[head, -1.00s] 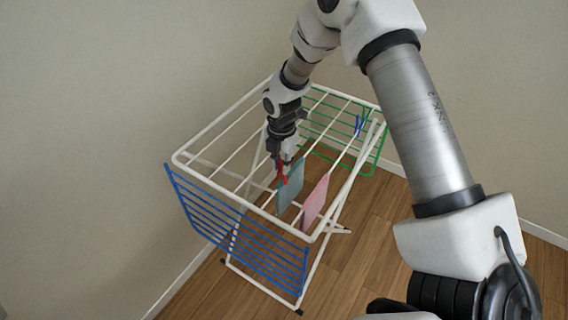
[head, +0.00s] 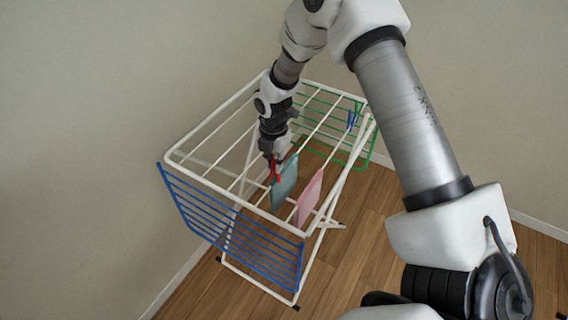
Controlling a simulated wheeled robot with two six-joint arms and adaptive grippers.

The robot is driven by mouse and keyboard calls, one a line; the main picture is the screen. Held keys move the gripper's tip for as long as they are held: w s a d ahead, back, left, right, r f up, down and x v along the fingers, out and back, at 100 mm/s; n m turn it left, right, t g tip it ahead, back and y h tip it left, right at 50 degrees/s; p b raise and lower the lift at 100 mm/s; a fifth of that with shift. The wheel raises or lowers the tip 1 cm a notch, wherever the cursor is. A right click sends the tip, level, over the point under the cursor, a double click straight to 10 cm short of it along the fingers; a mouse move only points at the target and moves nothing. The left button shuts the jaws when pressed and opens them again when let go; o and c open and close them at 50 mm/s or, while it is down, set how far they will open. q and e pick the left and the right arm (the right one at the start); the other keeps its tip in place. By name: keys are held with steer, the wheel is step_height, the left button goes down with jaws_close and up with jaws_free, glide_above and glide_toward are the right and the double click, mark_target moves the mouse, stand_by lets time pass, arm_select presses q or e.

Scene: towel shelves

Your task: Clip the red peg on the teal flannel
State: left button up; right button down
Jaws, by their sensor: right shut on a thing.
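The teal flannel (head: 285,185) hangs over a rail of the white drying rack in the head view. My right gripper (head: 274,163) points down just above and left of the flannel's upper edge. It is shut on the red peg (head: 274,172), which points down beside the flannel. I cannot tell whether the peg touches the flannel. My left gripper is not in view.
The white drying rack (head: 216,182) has a blue wing (head: 228,226) at the front and a green wing (head: 372,150) at the back. A pink flannel (head: 309,198) hangs right of the teal one. Blue pegs (head: 351,121) sit on the far right rail. Wooden floor surrounds the rack.

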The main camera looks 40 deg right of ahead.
steer(key=shift+f+b, duration=0.45)
steer(key=shift+f, duration=0.6)
steer(key=c, duration=0.7)
jaws_free()
steer(key=shift+r, duration=0.1)
step_height(320, 180, up, 7)
steer(key=p, duration=0.5)
steer(key=shift+p, duration=0.35)
